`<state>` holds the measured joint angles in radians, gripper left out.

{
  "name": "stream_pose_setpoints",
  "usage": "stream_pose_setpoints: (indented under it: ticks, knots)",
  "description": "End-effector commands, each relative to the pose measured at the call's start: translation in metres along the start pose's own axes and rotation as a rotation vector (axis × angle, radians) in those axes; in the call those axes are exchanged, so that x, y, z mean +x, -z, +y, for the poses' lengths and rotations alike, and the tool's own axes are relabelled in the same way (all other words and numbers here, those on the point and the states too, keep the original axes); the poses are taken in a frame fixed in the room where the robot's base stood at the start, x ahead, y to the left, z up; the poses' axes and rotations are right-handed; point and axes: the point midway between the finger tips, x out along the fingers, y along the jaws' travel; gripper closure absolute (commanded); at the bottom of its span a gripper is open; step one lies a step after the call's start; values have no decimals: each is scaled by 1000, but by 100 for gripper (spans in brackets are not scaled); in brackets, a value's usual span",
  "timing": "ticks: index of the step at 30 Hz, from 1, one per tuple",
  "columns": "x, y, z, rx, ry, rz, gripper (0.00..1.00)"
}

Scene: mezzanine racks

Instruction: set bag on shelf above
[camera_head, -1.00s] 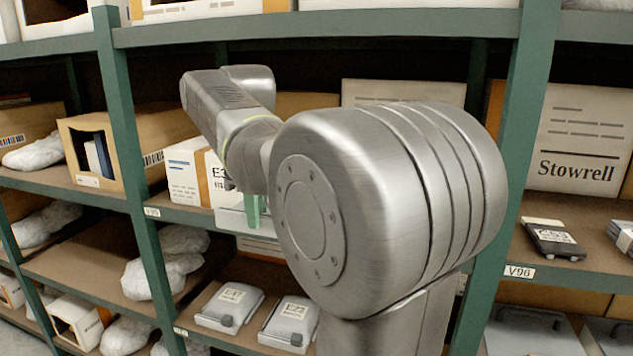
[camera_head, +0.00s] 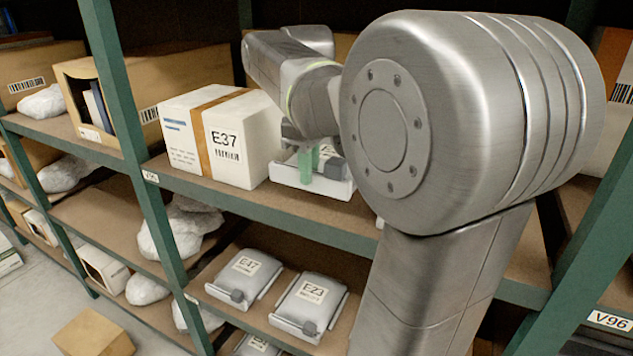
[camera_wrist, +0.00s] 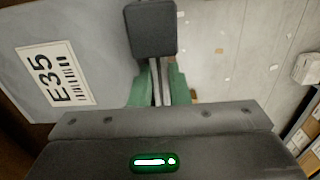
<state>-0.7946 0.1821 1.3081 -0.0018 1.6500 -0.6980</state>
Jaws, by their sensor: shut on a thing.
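The bag is a pale grey pack on a white tray-like base (camera_head: 300,174). It is at the level of the upper middle shelf (camera_head: 275,215), right of the E37 box. In the wrist view the bag (camera_wrist: 30,45) fills the left side, with a label reading E35. My gripper (camera_head: 318,158) has green fingers shut on the bag's dark block-shaped grip (camera_wrist: 150,28). The fingers also show in the wrist view (camera_wrist: 158,85). My arm hides part of the bag, and I cannot tell whether its base touches the shelf.
A white E37 box (camera_head: 228,140) stands close left of the bag. Bags E47 (camera_head: 244,278) and E23 (camera_head: 308,305) lie on the shelf below. A green upright (camera_head: 125,100) stands left, with an open carton (camera_head: 90,105) beyond it. A brown box (camera_head: 92,335) lies on the floor.

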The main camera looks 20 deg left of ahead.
Motion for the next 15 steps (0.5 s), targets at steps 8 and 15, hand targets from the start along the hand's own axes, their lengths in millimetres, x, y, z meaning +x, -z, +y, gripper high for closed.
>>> stream_pose_setpoints:
  ticks: [8,15]
  knots:
    - [33,0,0,0,1,-2,100]
    - [51,0,0,0,-1,1,100]
